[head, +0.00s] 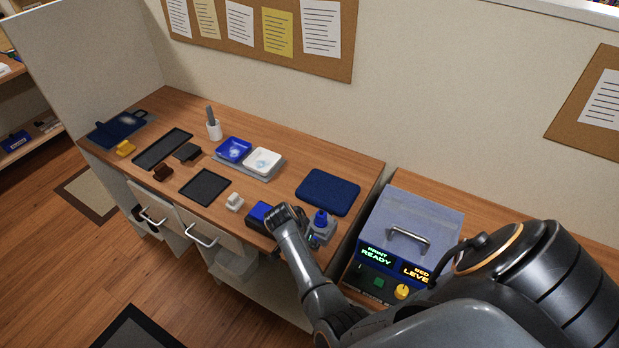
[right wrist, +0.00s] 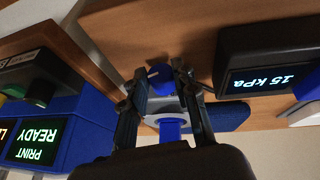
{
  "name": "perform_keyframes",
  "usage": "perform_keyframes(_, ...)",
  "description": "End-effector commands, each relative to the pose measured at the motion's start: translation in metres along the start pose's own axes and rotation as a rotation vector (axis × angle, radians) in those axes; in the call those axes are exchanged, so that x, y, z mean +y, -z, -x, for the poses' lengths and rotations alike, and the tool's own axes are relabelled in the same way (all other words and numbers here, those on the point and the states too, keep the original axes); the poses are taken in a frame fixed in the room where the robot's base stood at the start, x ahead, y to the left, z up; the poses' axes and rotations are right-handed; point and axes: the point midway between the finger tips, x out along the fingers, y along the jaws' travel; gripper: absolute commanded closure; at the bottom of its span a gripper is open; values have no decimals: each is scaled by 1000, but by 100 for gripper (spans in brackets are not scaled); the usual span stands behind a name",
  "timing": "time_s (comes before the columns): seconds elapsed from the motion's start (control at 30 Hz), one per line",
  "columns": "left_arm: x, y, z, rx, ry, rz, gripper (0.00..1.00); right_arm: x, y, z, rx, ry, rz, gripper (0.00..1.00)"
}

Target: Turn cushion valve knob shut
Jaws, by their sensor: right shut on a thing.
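The cushion valve knob (right wrist: 158,76) is round and blue with a pale mark, in the right wrist view. It is on the front of a small grey valve unit (head: 318,237), which has a blue upright part (head: 320,217) on top; that part also shows in the right wrist view (right wrist: 172,128). My right gripper (right wrist: 160,84) is shut on the knob, with one finger on each side. In the head view my right gripper (head: 301,224) hides the knob. My left gripper is not in view.
A black gauge (right wrist: 268,80) beside the valve reads 15 kPa. A printer box (head: 405,235) with a lit panel stands right of the valve. A dark blue pad (head: 328,191) lies behind it. Trays and small items cover the bench's left part.

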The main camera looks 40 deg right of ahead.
Motion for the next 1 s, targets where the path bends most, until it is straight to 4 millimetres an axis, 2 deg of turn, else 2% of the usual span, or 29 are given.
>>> perform_keyframes(0.43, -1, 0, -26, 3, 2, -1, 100, -6, 0, -2, -6, -228, 92, 100)
perform_keyframes(1.0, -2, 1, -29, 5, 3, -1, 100, -6, 1, -1, -8, -267, 109, 100)
